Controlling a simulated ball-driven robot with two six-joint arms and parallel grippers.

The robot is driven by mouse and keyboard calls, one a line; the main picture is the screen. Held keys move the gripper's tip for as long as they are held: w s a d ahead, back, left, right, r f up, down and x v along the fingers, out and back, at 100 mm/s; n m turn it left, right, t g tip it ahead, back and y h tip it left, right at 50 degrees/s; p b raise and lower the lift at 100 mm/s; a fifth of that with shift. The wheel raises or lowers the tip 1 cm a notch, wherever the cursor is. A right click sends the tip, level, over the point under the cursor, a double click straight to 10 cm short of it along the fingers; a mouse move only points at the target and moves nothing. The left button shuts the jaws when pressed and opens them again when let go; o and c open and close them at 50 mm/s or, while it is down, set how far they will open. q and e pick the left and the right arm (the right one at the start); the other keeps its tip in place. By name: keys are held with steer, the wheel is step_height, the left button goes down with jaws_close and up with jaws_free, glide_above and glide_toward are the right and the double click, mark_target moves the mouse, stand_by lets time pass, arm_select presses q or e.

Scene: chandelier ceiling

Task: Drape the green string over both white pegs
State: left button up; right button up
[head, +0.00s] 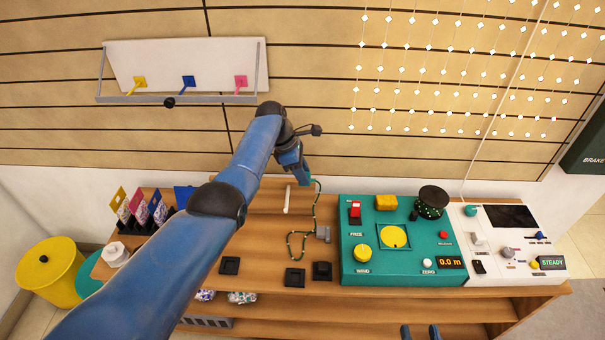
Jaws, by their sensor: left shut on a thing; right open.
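The green string (316,212) runs from my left gripper down across the wooden bench, curving to the left near a small grey block (323,234). My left gripper (305,179) is shut on the string's upper end. One white peg (287,199) shows just left of the string, apart from it. I cannot make out a second white peg; my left arm covers part of the bench. My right gripper (420,333) is open and empty at the bottom edge, away from the string.
A green console (365,277) and a white panel (491,265) fill the bench's right side. Black square holders (295,277) sit at the front. A rack of coloured cards (140,212) stands left. A wall board (185,60) carries yellow, blue and pink hooks.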

arm_select(q)
steer(key=shift+a, duration=0.15)
steer(key=a+f+p, duration=0.1)
steer(key=a+p, duration=0.1)
steer(key=a, duration=0.6)
steer(key=shift+f, duration=0.3)
steer(key=shift+a, duration=0.3)
stand_by(0.4)
steer(key=a+f+b, duration=0.2)
steer(key=a+b, duration=0.1)
steer(key=a, duration=0.7)
steer(key=shift+a, duration=0.35)
steer(key=shift+f, duration=0.1)
